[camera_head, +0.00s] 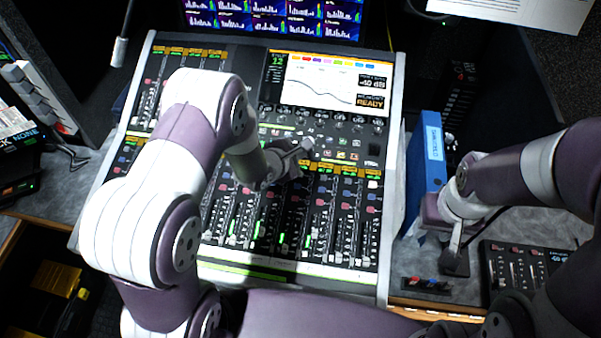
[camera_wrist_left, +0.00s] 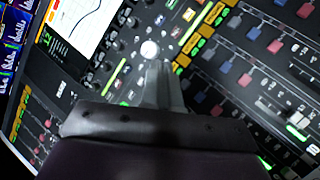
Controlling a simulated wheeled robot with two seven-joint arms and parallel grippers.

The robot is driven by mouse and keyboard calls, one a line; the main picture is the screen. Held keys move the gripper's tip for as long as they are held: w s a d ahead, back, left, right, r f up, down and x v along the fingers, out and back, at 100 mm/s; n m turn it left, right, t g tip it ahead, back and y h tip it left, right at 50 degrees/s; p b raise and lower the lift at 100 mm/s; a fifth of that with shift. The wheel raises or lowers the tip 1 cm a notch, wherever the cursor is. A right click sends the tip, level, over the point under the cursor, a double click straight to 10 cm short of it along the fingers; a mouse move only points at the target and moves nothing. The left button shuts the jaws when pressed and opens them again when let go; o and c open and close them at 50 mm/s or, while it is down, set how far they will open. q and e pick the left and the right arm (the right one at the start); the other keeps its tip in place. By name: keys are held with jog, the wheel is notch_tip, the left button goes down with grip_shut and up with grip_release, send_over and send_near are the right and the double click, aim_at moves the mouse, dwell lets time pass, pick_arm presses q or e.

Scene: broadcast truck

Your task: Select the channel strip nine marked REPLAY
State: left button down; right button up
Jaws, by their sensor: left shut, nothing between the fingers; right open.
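The mixing console (camera_head: 398,130) fills the middle of the head view, with channel strips (camera_head: 330,215) of faders and small coloured buttons under orange name labels. The labels are too small to read, so I cannot tell which strip is marked REPLAY. My left gripper (camera_head: 303,147) is shut and empty over the console, near the top of the lower strips. In the left wrist view its closed fingertips (camera_wrist_left: 151,52) are over the panel beside green and orange labels (camera_wrist_left: 205,28); contact cannot be told. My right gripper (camera_head: 455,254) is open, pointing down right of the console.
The console's screen (camera_head: 320,80) shows a curve and the word READY. A blue binder (camera_head: 425,155) stands right of the console, close to my right gripper. My left arm hides the left strips.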

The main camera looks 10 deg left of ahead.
pick_arm(q)
jog(key=b, duration=0.7)
send_over(298, 180)
jog(key=f, duration=0.7)
jog(key=shift+s+f, duration=0.15)
jog(key=shift+s, duration=0.05)
jog(key=shift+w+f+b, duration=0.15)
jog(key=shift+f+b, duration=0.25)
jog(key=shift+f, duration=0.2)
jog(key=shift+f, duration=0.15)
dwell(0.4)
jog(key=shift+f, duration=0.25)
jog(key=shift+w+f+b, duration=0.1)
jog(key=shift+f+b, duration=0.3)
dwell(0.6)
jog(key=shift+r+p, duration=0.8)
jog(key=shift+p, duration=0.1)
